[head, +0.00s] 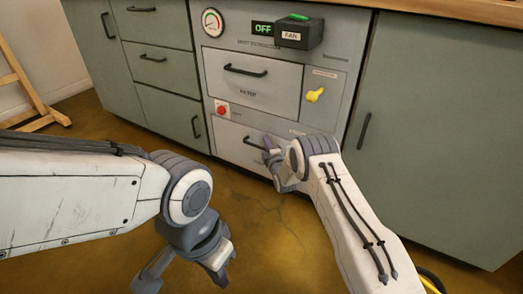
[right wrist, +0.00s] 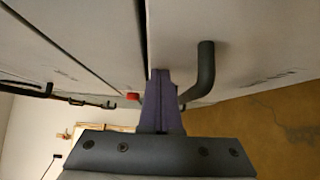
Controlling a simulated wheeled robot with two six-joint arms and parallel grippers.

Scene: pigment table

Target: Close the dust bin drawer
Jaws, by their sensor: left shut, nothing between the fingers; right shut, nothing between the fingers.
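The dust bin drawer (head: 229,134) is the lower pale grey drawer of the extractor unit, under the filter drawer. Its dark bar handle (head: 240,142) is partly hidden by my right gripper. My right gripper (head: 267,141) is shut and empty, with its fingertips at the drawer front beside the handle. In the right wrist view, the purple fingers (right wrist: 160,100) point at a pale front, with the dark bent handle (right wrist: 205,75) close to their right. I cannot tell whether they touch, or how far the drawer stands out. My left gripper (head: 222,275) is shut and empty, low over the floor.
The filter drawer (head: 283,86) is above, with a red button (head: 222,110) and a yellow lever (head: 315,95) nearby. A black fan box (head: 299,33) is on top. Green-grey cabinets (head: 430,120) flank the unit. A wooden stand (head: 28,85) is at left.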

